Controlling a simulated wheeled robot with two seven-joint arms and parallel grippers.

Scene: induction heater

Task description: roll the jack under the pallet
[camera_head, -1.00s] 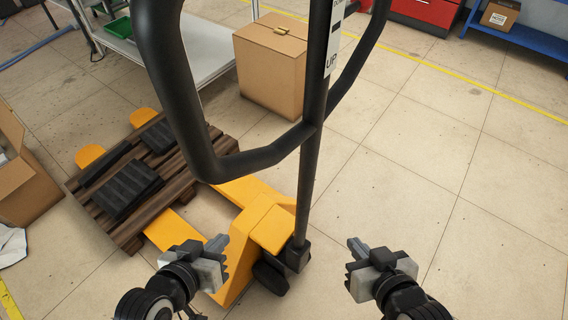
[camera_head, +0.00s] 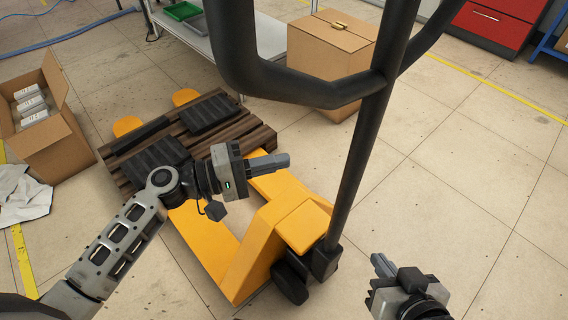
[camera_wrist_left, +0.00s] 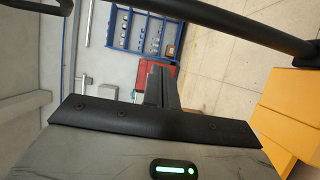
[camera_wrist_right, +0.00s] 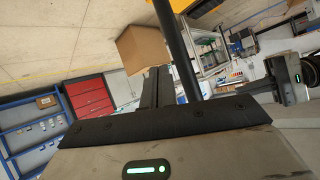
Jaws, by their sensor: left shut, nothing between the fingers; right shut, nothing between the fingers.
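The yellow pallet jack (camera_head: 265,240) stands in the middle of the head view, its black handle (camera_head: 352,165) rising toward me. Its forks run through the dark wooden pallet (camera_head: 225,145), and the yellow fork tips (camera_head: 126,125) show beyond the pallet's far side. Black blocks (camera_head: 158,165) lie on the pallet. My left gripper (camera_head: 270,163) is shut and empty, above the jack's forks and left of the handle shaft, apart from it. My right gripper (camera_head: 383,265) is shut and empty, right of the handle's base, touching nothing.
An open carton (camera_head: 60,150) with white items stands left of the pallet. A closed carton (camera_head: 325,50) stands behind the handle, beside a metal table (camera_head: 205,40). A white cloth (camera_head: 22,195) lies at the left. The floor at right is clear.

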